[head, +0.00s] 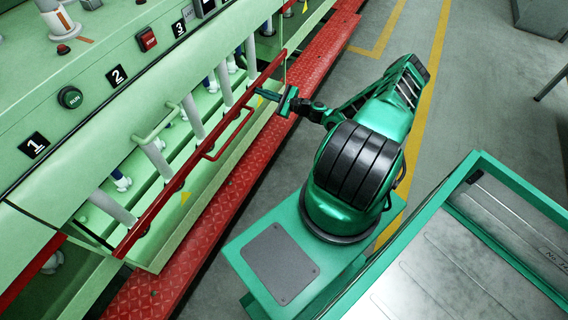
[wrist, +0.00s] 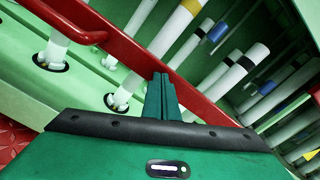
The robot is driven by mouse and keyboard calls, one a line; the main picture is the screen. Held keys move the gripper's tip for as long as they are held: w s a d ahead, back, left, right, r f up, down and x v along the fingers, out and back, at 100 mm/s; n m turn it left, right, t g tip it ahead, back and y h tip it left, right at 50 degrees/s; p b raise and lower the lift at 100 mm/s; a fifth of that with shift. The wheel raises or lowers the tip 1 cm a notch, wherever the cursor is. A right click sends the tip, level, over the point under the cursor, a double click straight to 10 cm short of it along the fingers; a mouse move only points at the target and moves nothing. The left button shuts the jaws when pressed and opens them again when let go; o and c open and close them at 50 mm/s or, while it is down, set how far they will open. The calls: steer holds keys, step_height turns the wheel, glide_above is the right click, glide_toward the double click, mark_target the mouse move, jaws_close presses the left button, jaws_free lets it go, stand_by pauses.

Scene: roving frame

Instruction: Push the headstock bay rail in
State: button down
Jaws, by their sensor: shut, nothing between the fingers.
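The red headstock bay rail (head: 192,162) runs diagonally along the open front of the green machine bay, with a red loop handle (head: 228,135) on its outer side. In the wrist view the rail (wrist: 131,50) crosses from upper left to lower right. My gripper (head: 262,94) is near the rail's far part in the head view, on the aisle side. In the wrist view its shut green fingers (wrist: 160,82) point at the rail and overlap it, with nothing held. I cannot tell whether the fingertips touch the rail.
Inside the bay stand several pale rollers (head: 194,118) with dark bands. A green panel with numbered plates and a green RUN button (head: 70,97) is above. A red tread-plate step (head: 215,205) runs along the machine's foot.

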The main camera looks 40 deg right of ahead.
steer(key=v, duration=0.5)
steer(key=shift+s+d, duration=0.1)
steer(key=shift+s, duration=0.05)
stand_by(1.1)
stand_by(0.4)
